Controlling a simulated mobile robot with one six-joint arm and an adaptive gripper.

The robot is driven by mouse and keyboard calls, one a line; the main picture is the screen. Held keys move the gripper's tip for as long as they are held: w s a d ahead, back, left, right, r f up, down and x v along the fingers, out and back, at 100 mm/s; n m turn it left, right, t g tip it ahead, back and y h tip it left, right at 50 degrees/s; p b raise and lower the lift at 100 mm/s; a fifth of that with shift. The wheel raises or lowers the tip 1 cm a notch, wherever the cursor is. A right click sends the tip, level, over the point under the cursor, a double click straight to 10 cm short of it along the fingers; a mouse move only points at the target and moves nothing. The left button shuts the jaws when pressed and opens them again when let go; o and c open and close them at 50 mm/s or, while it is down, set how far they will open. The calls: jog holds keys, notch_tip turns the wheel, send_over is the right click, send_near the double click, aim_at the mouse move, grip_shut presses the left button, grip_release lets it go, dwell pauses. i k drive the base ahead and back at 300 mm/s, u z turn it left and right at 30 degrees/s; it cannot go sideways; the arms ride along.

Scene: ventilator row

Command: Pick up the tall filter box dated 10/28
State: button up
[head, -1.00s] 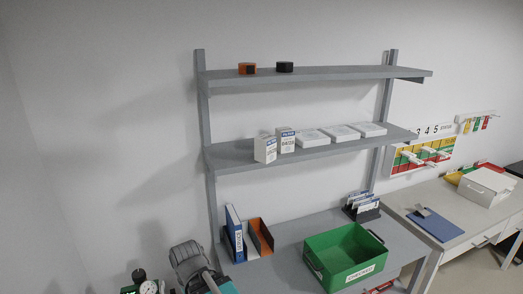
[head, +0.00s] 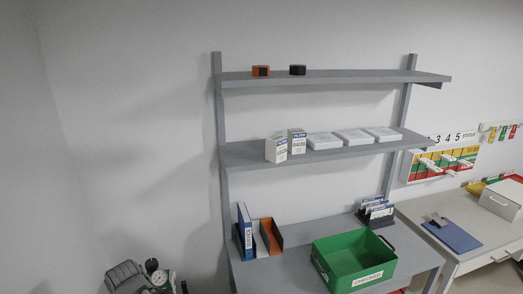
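Two white filter boxes with blue print stand upright side by side at the left of the middle shelf (head: 240,155). The left box (head: 276,150) is shorter and nearer the shelf's front edge. The right box (head: 297,142) is taller and stands slightly farther back. Both carry "FILTER" labels with a date line, but the dates are too small to read with certainty. The two boxes are close together, and the left one hides a little of the right one. My gripper cannot be made out in the head view.
White flat packs (head: 354,136) lie right of the boxes. The top shelf (head: 340,78) holds an orange and a black item. Below, the bench carries a blue binder (head: 245,232), a green crate (head: 320,262) and a card rack (head: 376,214). A gauge (head: 151,266) is at lower left.

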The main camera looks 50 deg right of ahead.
aim_at(276, 145)
jog(key=u, duration=0.5)
jog(key=k, duration=1.55)
jog(key=z, duration=0.6)
jog(key=i, duration=1)
